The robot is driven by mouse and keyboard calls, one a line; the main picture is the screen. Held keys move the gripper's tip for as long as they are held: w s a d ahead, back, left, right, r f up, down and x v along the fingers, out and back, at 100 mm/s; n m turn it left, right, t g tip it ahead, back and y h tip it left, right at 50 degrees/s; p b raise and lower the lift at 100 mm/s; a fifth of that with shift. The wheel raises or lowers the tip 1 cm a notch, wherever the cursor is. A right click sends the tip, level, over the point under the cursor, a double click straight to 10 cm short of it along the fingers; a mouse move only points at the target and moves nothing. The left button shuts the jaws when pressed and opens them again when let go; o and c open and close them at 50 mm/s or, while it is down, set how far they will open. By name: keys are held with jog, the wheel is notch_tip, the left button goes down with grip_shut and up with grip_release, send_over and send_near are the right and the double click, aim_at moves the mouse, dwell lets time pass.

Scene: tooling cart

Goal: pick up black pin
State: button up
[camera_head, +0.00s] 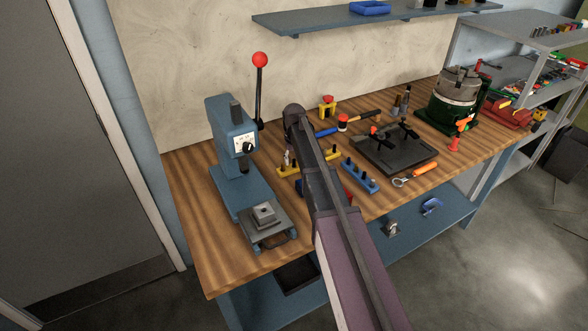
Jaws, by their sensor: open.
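Small dark upright pins stand on a blue block (361,178) at the middle of the bench, just right of my arm. More dark pegs show on a yellow rack (289,171), which my arm partly covers. I cannot tell which of these is the black pin. My arm reaches up from the bottom edge across the bench, and its links hide part of the bench top. I cannot make out my gripper's fingers; they seem hidden behind the arm.
A blue press (233,150) with a red-knobbed lever stands left on the wooden bench (190,200). A dark plate fixture (395,155), an orange-handled wrench (415,173) and a green machine (452,100) are to the right. A blue shelf (330,20) hangs above.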

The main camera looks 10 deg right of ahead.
jog(key=shift+f, duration=0.25)
dwell(0.4)
grip_shut()
